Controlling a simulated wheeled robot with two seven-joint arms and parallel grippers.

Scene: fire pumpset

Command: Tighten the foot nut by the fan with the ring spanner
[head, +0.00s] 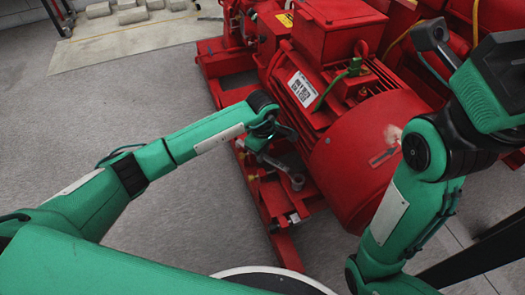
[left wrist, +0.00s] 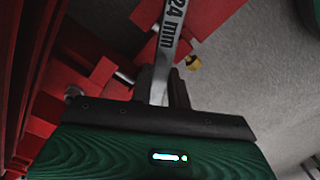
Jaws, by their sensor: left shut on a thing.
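My left gripper (head: 268,146) is shut on the grey ring spanner (head: 282,166) beside the motor's base. In the left wrist view the spanner's shaft (left wrist: 170,42), marked "24 mm", stands between the two fingers (left wrist: 163,88). Its outer end (head: 297,181) lies over the red base frame; I cannot tell whether it is around a nut. A silvery bolt or nut (head: 294,218) shows on the frame below it, near the red fan cowl (head: 355,165). My right arm reaches up at the right; its fingers cannot be made out.
The red motor (head: 320,75) with its terminal box (head: 338,25) stands behind the spanner. Grey floor at left is clear. Pale blocks (head: 132,14) lie at the far left.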

